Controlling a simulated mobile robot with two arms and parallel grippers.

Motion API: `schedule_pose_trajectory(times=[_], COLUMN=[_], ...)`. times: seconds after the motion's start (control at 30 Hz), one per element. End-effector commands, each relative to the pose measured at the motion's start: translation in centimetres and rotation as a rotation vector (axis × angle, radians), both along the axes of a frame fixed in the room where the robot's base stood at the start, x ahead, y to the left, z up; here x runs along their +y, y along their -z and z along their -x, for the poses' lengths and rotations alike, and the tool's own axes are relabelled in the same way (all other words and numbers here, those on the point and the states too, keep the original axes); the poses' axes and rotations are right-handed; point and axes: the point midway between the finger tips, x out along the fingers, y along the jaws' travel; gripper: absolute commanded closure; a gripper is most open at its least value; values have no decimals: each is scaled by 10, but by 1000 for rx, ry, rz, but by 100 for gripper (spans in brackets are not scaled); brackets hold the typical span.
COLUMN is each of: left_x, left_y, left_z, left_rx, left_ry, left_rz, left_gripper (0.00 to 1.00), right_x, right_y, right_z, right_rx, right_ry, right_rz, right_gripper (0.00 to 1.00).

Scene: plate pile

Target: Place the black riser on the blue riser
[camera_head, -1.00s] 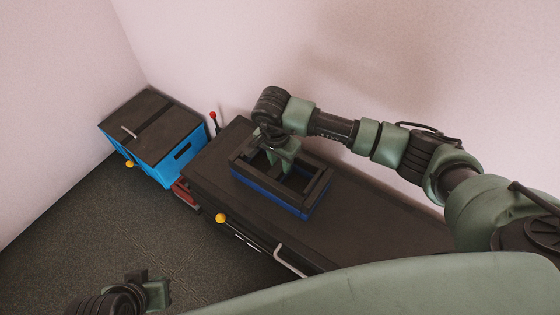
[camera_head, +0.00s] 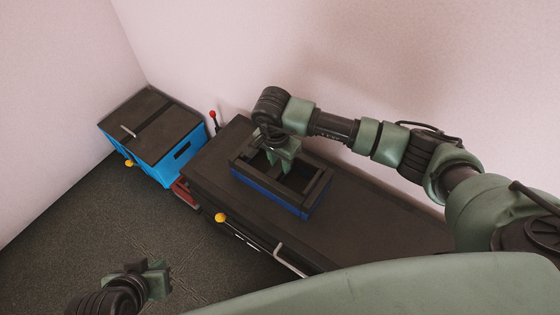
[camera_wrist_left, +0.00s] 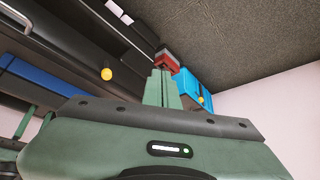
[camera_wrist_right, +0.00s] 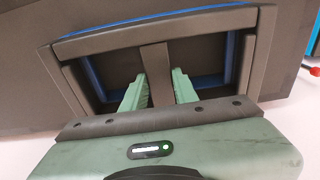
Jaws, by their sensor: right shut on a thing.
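The black riser (camera_head: 318,188), an open rectangular frame with a middle bar, sits over the blue riser (camera_head: 266,194) on the dark surface of a long cabinet. The blue riser shows as a band along the lower front edge, and inside the frame openings in the right wrist view (camera_wrist_right: 233,58). The two frames look nearly lined up; whether they touch fully I cannot tell. My right gripper (camera_head: 278,162) is shut on the black riser's middle bar, one finger on each side (camera_wrist_right: 160,92). My left gripper (camera_head: 160,278) is empty, low at the left front; its fingers are together (camera_wrist_left: 161,88).
A blue box with a dark lid (camera_head: 160,165) stands at the left beyond the cabinet (camera_head: 370,225). A yellow knob (camera_head: 220,217) and a metal handle (camera_head: 290,262) stick out at the cabinet's front. Pink walls close off the back and left. The cabinet top is clear right of the risers.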

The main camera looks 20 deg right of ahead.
Motion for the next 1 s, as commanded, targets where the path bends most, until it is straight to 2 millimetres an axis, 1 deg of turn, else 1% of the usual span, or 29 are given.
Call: schedule_pose_trajectory(times=[0.43, 0.47, 0.5, 0.53, 0.9, 0.93, 1.0], left_x=[-4, -4, -4, -4, -4, -3, 2], left_y=[-3, -3, -3, -3, -3, -2, 3], left_z=[-10, -10, -10, -10, -8, -6, 6], left_rx=[-50, -52, -52, -51, -41, -34, 20], left_ry=[4, 4, 3, 3, 3, 2, -3], left_rz=[13, 13, 13, 14, 12, 10, -2], left_gripper=[100, 100, 100, 100, 100, 100, 100], right_x=[0, 0, 0, 0, 0, 0, 0], right_y=[2, 2, 2, 2, 1, 0, -2], right_z=[-1, 0, 0, 0, 0, 0, 0], right_rx=[-2, 0, 0, 0, 0, 0, 0], right_ry=[1, 1, 1, 1, 0, 0, 0], right_rz=[-1, 0, 0, 0, 0, 0, 0], right_gripper=[100, 63, 52, 49, 49, 49, 49])
